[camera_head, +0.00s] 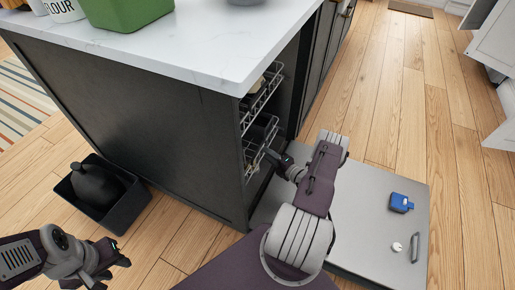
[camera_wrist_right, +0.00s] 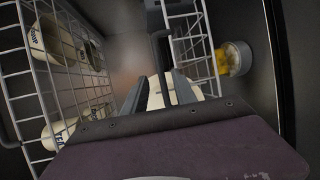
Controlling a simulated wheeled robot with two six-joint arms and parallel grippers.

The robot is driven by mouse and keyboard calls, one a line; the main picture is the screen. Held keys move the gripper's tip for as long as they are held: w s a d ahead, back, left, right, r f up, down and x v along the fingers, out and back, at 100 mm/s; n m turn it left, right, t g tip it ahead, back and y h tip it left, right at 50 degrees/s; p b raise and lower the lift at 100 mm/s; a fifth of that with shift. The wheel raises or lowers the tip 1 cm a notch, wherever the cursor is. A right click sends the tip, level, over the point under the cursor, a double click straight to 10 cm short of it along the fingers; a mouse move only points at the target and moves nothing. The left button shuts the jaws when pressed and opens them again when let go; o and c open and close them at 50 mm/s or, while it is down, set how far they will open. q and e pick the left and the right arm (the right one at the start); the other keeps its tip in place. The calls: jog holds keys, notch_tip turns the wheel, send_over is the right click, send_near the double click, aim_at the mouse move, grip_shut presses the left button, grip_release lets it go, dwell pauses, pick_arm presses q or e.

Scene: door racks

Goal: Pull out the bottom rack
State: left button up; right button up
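The dishwasher's open door (camera_head: 365,215) lies flat beside the dark counter. The bottom rack (camera_head: 257,143), a grey wire basket, shows at the dishwasher's opening, below the upper rack (camera_head: 262,97). My right gripper (camera_head: 271,155) is at the bottom rack's front; I cannot tell whether it touches. In the right wrist view, its fingers (camera_wrist_right: 159,80) are apart, with a pale object (camera_wrist_right: 160,95) showing between or beyond them. Wire racks flank them: one at left (camera_wrist_right: 38,85) with mugs, one at right (camera_wrist_right: 190,45). My left gripper (camera_head: 118,262) is open and empty above the floor, lower left.
A blue item (camera_head: 400,203) and a small white round item (camera_head: 397,247) are on the door, near its handle (camera_head: 415,247). A black bin (camera_head: 120,207) stands on the floor at left. A metal bowl with yellow contents (camera_wrist_right: 235,57) is beside the right-hand rack. Floor beyond the door is clear.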

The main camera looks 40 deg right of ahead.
aim_at(259, 148)
jog(key=w, duration=0.2)
jog(key=w+f+b, duration=0.1)
jog(key=w, duration=0.1)
jog(key=w+b, duration=0.1)
jog(key=w, duration=0.1)
jog(key=shift+w+a+f, duration=0.2)
jog(key=shift+a, duration=0.05)
grip_shut()
dwell(1.0)
